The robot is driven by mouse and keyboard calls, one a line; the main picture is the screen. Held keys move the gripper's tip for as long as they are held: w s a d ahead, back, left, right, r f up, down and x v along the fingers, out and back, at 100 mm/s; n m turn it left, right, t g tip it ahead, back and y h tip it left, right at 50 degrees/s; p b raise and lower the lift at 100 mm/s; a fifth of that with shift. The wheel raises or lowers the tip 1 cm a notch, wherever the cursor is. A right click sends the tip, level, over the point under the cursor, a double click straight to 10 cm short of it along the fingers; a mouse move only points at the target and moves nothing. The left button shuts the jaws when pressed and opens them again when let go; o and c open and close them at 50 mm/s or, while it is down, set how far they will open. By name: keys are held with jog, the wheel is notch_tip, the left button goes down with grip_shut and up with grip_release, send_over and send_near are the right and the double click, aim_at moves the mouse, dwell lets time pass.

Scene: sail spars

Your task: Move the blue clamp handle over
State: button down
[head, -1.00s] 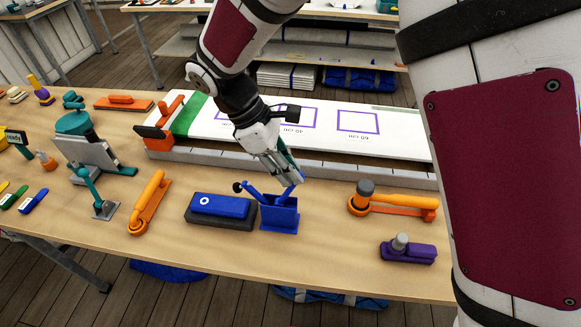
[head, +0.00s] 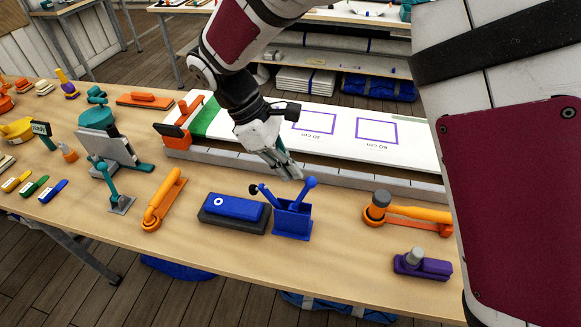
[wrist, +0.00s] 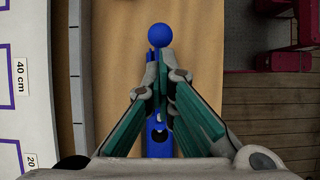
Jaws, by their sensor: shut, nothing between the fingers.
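The blue clamp (head: 292,220) stands on the wooden bench near its front side. Its blue ball-ended handle (head: 310,182) slants up and to the right. A second blue arm with a black knob (head: 254,189) leans to the left. My gripper (head: 290,174) is shut and empty, just above and left of the ball, apparently apart from it. In the wrist view the shut fingertips (wrist: 160,72) point toward the ball (wrist: 161,36), which shows beyond them. Part of the clamp body (wrist: 158,138) shows between the green-sided fingers; the rest is hidden.
A blue block on a dark base (head: 234,212) sits directly left of the clamp. An orange-handled tool (head: 410,212) and a purple piece (head: 423,266) are to the right. A grey rail (head: 340,180) and white marked board (head: 345,128) lie behind. Bare bench lies in front.

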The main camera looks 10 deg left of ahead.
jog(key=shift+a+r, duration=0.25)
jog(key=shift+a, duration=0.75)
jog(key=c, duration=1.9)
grip_release()
